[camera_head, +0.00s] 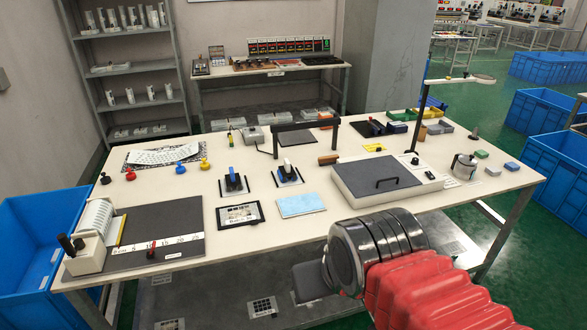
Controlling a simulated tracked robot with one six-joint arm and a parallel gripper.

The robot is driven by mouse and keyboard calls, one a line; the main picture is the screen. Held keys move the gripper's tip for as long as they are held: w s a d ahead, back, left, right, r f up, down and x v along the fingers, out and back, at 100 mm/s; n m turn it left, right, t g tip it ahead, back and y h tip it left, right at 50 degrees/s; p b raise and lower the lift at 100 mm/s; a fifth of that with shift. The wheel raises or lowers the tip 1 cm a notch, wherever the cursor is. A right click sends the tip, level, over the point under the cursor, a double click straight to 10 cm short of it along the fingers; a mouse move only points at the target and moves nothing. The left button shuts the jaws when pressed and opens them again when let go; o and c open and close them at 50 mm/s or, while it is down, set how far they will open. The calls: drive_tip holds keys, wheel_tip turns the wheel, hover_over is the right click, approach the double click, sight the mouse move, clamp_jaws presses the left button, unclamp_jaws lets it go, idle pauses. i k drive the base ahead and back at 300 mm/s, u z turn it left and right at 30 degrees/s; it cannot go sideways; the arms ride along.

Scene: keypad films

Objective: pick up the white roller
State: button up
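A small tool with a white upper part (287,166) stands upright on a dark square pad near the middle of the table; it looks like the white roller. A similar tool with a blue upper part (231,172) stands on its own pad to its left. My gripper (308,283) shows as a dark block at the end of my red-sleeved arm, in front of the table's near edge. It is to the right of and nearer than the white roller, well apart from it. Its fingertips are not clear, and I see nothing held.
A light blue cloth (301,204) and a black-framed panel (240,214) lie in front of the rollers. A grey-topped box (374,178) stands to their right. A black arch (305,127) stands behind. A cutting board (166,223) lies left; blue crates (40,250) flank the table.

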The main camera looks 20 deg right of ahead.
sight(287, 170)
drive_tip(key=u, duration=0.05)
drive_tip(key=i, duration=1)
drive_tip(key=z, duration=0.05)
